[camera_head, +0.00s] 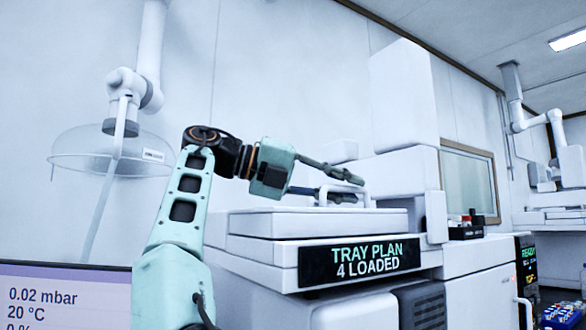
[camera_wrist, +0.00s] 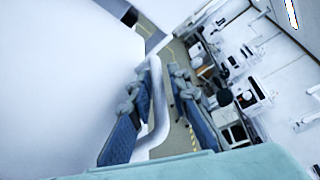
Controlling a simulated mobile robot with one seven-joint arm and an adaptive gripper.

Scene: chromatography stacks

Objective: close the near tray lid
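The near tray lid (camera_head: 300,222) is a white flat slab on top of the white tray unit (camera_head: 262,252), above the "TRAY PLAN 4 LOADED" display (camera_head: 362,261). It looks level in the head view; whether it is fully seated, I cannot tell. A white bar handle (camera_head: 323,194) rises from its top. My gripper (camera_head: 358,189) reaches in from the left, its two fingers apart at the handle. In the wrist view the handle (camera_wrist: 159,100) runs between the open fingers, close to the left one, with a gap to the right one.
A tall white housing (camera_head: 402,95) stands behind and right of the lid. Small dark containers (camera_head: 466,229) sit to its right. A clear round hood (camera_head: 88,155) hangs at left, and a monitor (camera_head: 60,297) fills the lower left.

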